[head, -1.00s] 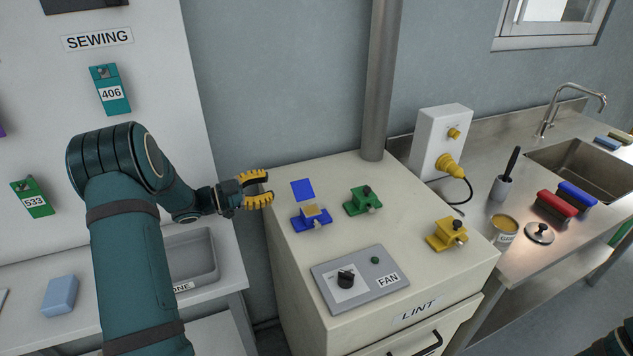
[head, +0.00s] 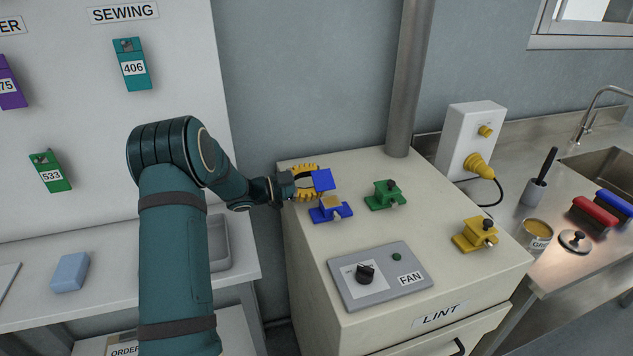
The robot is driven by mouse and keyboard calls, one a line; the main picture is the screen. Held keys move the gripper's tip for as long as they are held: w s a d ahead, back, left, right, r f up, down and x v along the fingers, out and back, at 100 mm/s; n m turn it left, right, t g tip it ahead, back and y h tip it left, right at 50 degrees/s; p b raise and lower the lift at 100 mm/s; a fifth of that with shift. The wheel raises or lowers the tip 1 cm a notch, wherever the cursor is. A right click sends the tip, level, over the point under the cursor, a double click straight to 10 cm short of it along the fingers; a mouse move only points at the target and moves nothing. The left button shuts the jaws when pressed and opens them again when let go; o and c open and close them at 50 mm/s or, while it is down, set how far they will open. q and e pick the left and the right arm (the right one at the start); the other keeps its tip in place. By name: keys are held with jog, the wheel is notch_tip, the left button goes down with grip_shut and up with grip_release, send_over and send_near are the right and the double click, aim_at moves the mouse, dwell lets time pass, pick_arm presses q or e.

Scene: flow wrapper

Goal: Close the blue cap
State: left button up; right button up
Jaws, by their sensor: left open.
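The blue cap (head: 323,180) is a flat blue square standing open behind the blue block (head: 331,211), which has a tan top. The block sits on the left part of the cream cabinet top. My left gripper (head: 309,182) has yellow fingers and is open, just left of the cap and partly behind it. Its fingertips are near the cap's left edge, and the cap hides part of them. I cannot tell whether they touch. My right gripper is not in view.
A green block (head: 385,194) and a yellow block (head: 475,234) stand to the right on the cabinet top (head: 430,205). A grey FAN panel (head: 381,275) with a black knob lies in front. A vertical pipe (head: 409,80) rises behind.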

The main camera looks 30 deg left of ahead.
pick_arm(q)
jog(key=shift+w, duration=0.1)
grip_shut()
jog(key=shift+r+m+b, duration=0.1)
jog(key=shift+m+b, duration=0.2)
dwell(0.6)
